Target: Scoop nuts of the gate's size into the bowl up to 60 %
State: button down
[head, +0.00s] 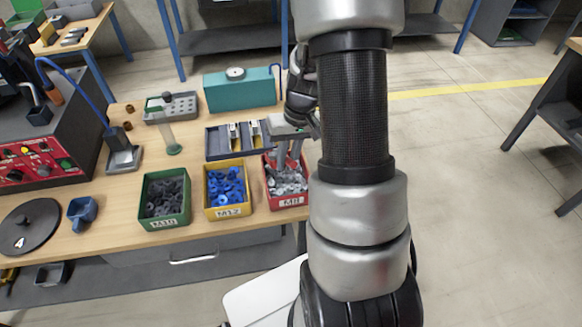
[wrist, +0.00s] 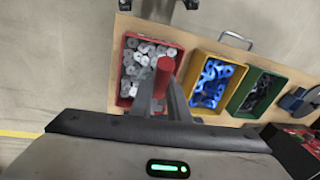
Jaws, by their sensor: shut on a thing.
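My gripper (head: 290,150) hangs over the red bin (head: 294,202) labelled M8, which holds grey nuts (head: 287,184). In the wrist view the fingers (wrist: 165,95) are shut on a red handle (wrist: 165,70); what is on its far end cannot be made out. In the wrist view the red bin (wrist: 117,75) lies right below the fingers. A yellow bin (head: 226,211) labelled M12 holds blue nuts (head: 225,186). A green bin (head: 165,222), apparently labelled M10, holds dark nuts (head: 165,197). The feeder bowl and the gate's marking cannot be made out clearly.
A grey tray with two upright pieces (head: 237,142) stands behind the bins, with a teal box (head: 240,90) further back. A machine with a red control panel (head: 42,165), a blue scoop-like piece (head: 82,209) and a dark disc marked A (head: 30,226) are at left.

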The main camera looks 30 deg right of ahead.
jog(key=w+a+r+n+b, duration=0.2)
jog(key=w+a+r, duration=0.2)
jog(key=a+r, duration=0.6)
jog(key=s+d+f+m, duration=0.1)
jog(key=s+d+f, duration=0.1)
jog(key=d+f, duration=0.5)
jog(key=s+d+f+m, duration=0.1)
jog(key=s+d+f, duration=0.25)
jog(key=f, duration=0.55)
jog(key=r+p, duration=0.1)
jog(key=r, duration=0.1)
jog(key=r+p, duration=0.1)
jog(key=p, duration=0.1)
jog(key=r+p, duration=0.2)
jog(key=shift+w+d+r, duration=0.25)
jog(key=shift+w+r, duration=0.05)
jog(key=shift+t, duration=0.9)
jog(key=shift+a+b+v, duration=0.2)
jog(key=shift+b+v, duration=0.4)
jog(key=shift+v, duration=0.6)
jog(key=shift+a+b+v, duration=0.2)
jog(key=shift+b+v, duration=0.35)
jog(key=shift+v, duration=0.65)
jog(key=shift+r, duration=0.1)
